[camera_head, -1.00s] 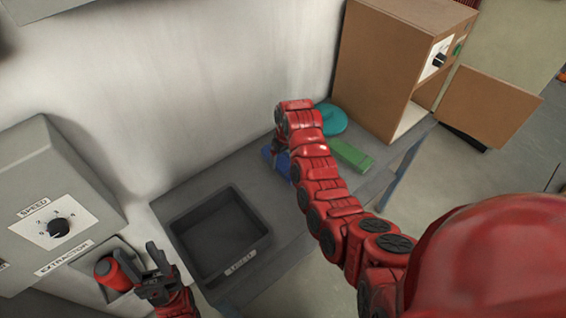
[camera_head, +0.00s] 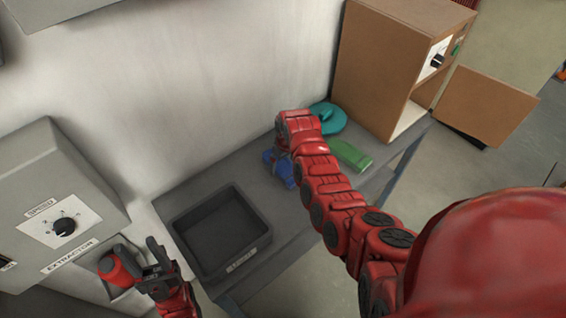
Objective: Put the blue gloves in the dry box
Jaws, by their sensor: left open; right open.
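The blue gloves (camera_head: 285,170) lie on the grey bench, partly hidden behind my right arm. My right gripper (camera_head: 280,153) is at the gloves, mostly hidden by its own wrist; I cannot tell whether it touches them. A dark open box (camera_head: 262,243) with a label on its front stands on the bench left of the gloves; the label is too small to read surely, and the box looks empty. My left gripper (camera_head: 150,262) is open and empty, to the left of the box.
A green object (camera_head: 350,155) and a teal coil (camera_head: 331,117) lie right of the gloves. A brown cabinet (camera_head: 385,65) with an open door (camera_head: 488,105) stands at the bench's right end. A grey control unit (camera_head: 50,180) with a speed dial is at left, above a red object (camera_head: 120,268).

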